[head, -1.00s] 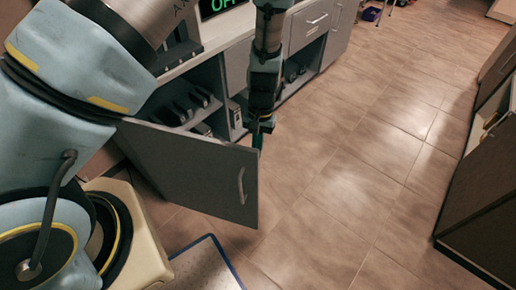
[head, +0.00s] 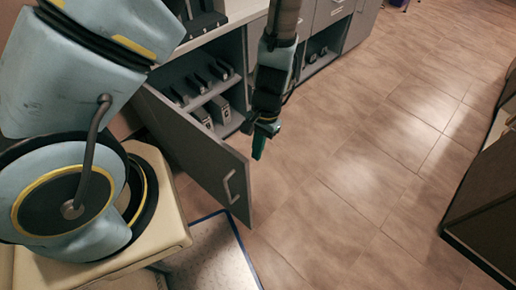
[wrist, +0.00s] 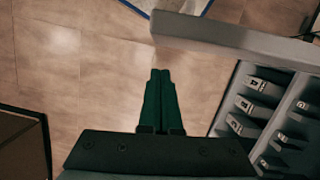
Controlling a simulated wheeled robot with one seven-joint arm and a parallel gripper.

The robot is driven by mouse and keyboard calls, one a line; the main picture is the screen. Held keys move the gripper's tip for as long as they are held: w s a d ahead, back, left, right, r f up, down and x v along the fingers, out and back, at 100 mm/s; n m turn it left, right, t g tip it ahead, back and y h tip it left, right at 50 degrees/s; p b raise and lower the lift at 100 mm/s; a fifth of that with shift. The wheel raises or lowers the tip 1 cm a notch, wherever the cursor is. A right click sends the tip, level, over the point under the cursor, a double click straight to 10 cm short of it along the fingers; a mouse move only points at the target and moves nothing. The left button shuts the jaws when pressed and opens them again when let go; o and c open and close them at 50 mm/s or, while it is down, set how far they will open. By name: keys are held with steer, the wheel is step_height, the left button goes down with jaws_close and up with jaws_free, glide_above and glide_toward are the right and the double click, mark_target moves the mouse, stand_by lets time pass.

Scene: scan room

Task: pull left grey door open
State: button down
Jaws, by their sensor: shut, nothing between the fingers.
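The left grey door (head: 196,150) stands swung well out from its cabinet, with a silver bar handle (head: 229,186) near its free edge. In the wrist view the door (wrist: 235,38) shows as a long grey edge across the top right. My gripper (head: 259,147) is just beyond the door's free edge, on the cabinet's open side. Its green fingers (wrist: 160,100) are pressed together and empty, pointing toward the door's edge in the wrist view. I cannot tell whether they touch it.
The open cabinet's shelves (head: 212,92) hold several dark and grey box-like items. More grey drawers and doors (head: 328,12) run along the counter behind. A dark cabinet (head: 490,200) stands at the right. The tiled floor (head: 350,170) between is clear.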

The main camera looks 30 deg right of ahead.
steer(key=v, duration=1)
steer(key=shift+r, duration=0.4)
steer(key=shift+d, duration=0.15)
